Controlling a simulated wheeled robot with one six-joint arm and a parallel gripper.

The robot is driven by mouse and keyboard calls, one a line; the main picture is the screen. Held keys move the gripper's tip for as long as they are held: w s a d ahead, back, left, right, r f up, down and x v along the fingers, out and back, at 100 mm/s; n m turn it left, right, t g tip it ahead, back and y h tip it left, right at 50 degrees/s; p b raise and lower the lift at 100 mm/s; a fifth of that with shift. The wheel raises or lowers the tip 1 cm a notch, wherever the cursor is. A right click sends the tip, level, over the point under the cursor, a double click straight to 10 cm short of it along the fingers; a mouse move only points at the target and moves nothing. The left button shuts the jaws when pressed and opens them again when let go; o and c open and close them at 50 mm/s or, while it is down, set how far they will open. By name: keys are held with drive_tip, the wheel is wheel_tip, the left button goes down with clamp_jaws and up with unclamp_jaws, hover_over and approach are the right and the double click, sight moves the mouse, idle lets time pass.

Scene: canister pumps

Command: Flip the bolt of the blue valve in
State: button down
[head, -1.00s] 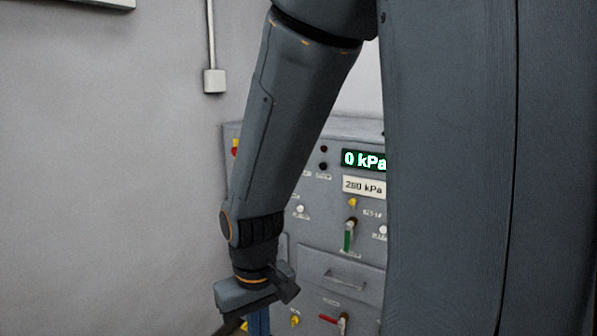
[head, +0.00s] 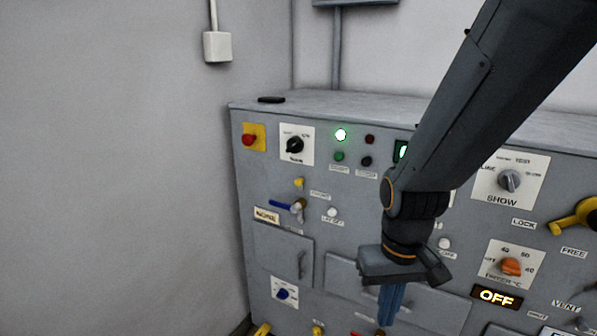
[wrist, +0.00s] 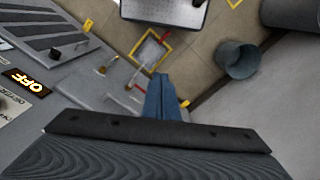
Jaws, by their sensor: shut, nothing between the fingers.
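The blue valve (head: 283,206) is on the upper left of the grey panel in the head view. Its blue lever points left, roughly level, from a brass-coloured body. A small yellow knob (head: 299,183) sits just above it and may be its bolt; its exact position is too small to tell. My gripper (head: 388,312) hangs with its blue fingers pointing down in front of the panel, to the right of and lower than the valve, apart from it. It is shut and empty. The wrist view shows the closed fingers (wrist: 163,105); I cannot identify the blue valve there.
The panel also has a red button (head: 249,140), a black rotary switch (head: 294,145), a blue dial (head: 284,293) and an orange dial (head: 511,266). A yellow lever (head: 574,216) sticks out at right. A grey bin (wrist: 238,60) stands on the floor.

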drive_tip(key=shift+w, duration=0.1)
drive_tip(key=w+a+r+t+h+p, duration=0.15)
drive_tip(key=w+a+r, duration=0.25)
drive_tip(key=w, duration=0.5)
drive_tip(key=w+a+r+t+h+p, duration=0.15)
drive_tip(key=w+a+r, duration=0.3)
drive_tip(key=w, duration=0.55)
drive_tip(key=w+a+r+t+h, duration=0.15)
drive_tip(key=w+a+r, duration=0.25)
drive_tip(key=w, duration=0.5)
drive_tip(key=w+a+r+m+t+h, duration=0.1)
drive_tip(key=w+a+r+t+h, duration=0.1)
drive_tip(key=w+a+r, duration=0.5)
drive_tip(key=w+a, duration=0.1)
drive_tip(key=a, duration=0.2)
drive_tip(key=shift+a+r+m+t+p, duration=0.3)
drive_tip(key=shift+a+t+p, duration=0.05)
drive_tip(key=shift+a+p, duration=0.05)
drive_tip(key=shift+d+f+h, duration=0.1)
drive_tip(key=shift+h, duration=0.15)
drive_tip(key=p, duration=0.5)
approach(300, 181)
drive_tip(key=w+d+f, duration=0.2)
drive_tip(key=w, duration=0.3)
drive_tip(key=shift+d+f, duration=0.1)
drive_tip(key=shift+f, duration=0.5)
